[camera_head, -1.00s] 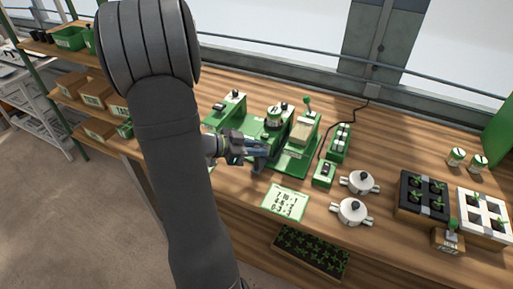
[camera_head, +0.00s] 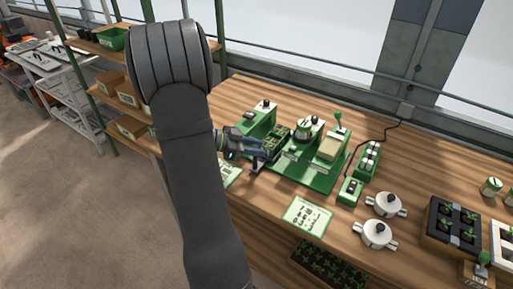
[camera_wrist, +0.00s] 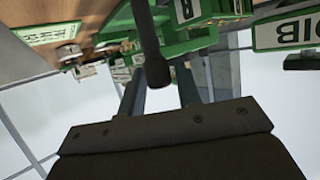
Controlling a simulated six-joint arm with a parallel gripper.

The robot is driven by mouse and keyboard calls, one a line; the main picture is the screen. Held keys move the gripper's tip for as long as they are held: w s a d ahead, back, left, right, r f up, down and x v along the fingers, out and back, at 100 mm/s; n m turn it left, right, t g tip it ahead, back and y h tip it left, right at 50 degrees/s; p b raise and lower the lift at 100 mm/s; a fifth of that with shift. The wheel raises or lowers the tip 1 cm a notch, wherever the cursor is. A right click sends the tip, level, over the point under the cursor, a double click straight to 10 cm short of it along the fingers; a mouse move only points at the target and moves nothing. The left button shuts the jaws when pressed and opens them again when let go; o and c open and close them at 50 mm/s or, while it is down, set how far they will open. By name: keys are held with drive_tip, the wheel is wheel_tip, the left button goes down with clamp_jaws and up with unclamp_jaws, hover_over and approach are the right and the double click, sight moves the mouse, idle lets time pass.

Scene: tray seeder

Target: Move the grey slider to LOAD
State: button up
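The seeder stands on a green base (camera_head: 318,181) on the wooden bench in the head view. Its left green block (camera_head: 258,124) carries a small dark grey piece (camera_head: 249,116) and a black knob; I cannot tell whether either is the grey slider. The LOAD mark is not readable. My gripper (camera_head: 262,163) is low at the front left of the base, apart from that block's top. In the wrist view, the two fingers (camera_wrist: 161,92) stand apart. A dark rounded rod (camera_wrist: 149,40) shows between them; contact is unclear.
A dark cell tray (camera_head: 277,141), a round drum (camera_head: 309,128) and a green-knobbed lever (camera_head: 338,117) stand close right of my gripper. A printed card (camera_head: 307,216), a switch box (camera_head: 350,191) and two white pots (camera_head: 378,234) are farther right.

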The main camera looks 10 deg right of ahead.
drive_tip(key=v, duration=1.7)
drive_tip(key=shift+a+r, duration=0.15)
drive_tip(key=x, duration=1.7)
drive_tip(key=shift+s+d+f, duration=0.15)
drive_tip(key=shift+d+f, duration=0.05)
drive_tip(key=shift+d, duration=0.15)
